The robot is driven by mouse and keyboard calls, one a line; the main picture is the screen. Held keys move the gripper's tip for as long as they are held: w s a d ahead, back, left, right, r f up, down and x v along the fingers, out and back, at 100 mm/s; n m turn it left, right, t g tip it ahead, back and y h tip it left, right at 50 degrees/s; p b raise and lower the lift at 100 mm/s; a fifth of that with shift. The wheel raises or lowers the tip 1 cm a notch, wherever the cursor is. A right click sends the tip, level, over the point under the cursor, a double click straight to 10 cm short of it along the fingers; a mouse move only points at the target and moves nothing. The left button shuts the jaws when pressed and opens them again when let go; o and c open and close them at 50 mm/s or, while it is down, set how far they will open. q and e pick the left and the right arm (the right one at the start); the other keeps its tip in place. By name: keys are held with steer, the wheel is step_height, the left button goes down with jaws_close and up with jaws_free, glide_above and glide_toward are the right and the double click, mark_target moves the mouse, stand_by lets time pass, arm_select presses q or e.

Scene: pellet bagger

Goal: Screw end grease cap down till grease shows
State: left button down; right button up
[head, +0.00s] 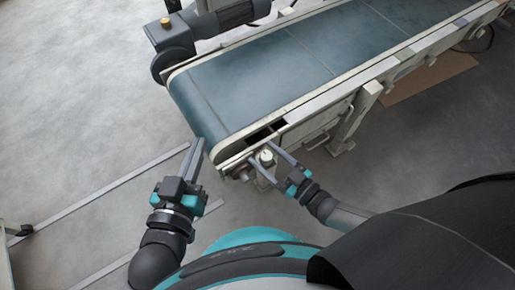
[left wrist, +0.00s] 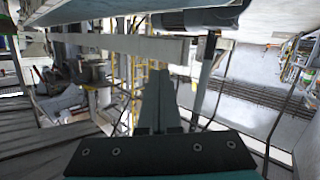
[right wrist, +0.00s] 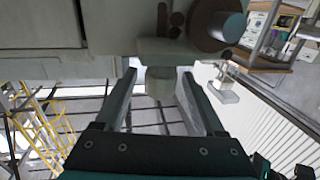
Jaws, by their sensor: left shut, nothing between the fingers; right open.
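A small pale grease cap (head: 266,156) sits at the near end corner of the conveyor frame, beside the belt's end roller. My right gripper (head: 262,153) is open, with its fingers on either side of the cap. In the right wrist view, a pale, short round cap (right wrist: 160,84) hangs below a housing between the open fingers (right wrist: 158,75), with gaps visible on both sides. My left gripper (head: 196,145) is shut and empty at the left of the belt end; its closed fingers also show in the left wrist view (left wrist: 159,75). No grease can be made out.
The blue conveyor belt (head: 260,75) runs from the near end to the upper right. A drive motor (head: 225,18) stands at its far left side. A cardboard sheet (head: 430,78) lies on the floor at right. The floor at left is mostly open.

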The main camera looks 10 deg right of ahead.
mark_target(262, 153)
arm_select(q)
steer(key=shift+s+d+r+t+h+b, duration=0.35)
steer(key=shift+r+t, duration=0.2)
steer(key=shift+t, duration=0.25)
arm_select(e)
steer(key=shift+x, duration=1.7)
steer(key=shift+c, duration=0.3)
jaws_close()
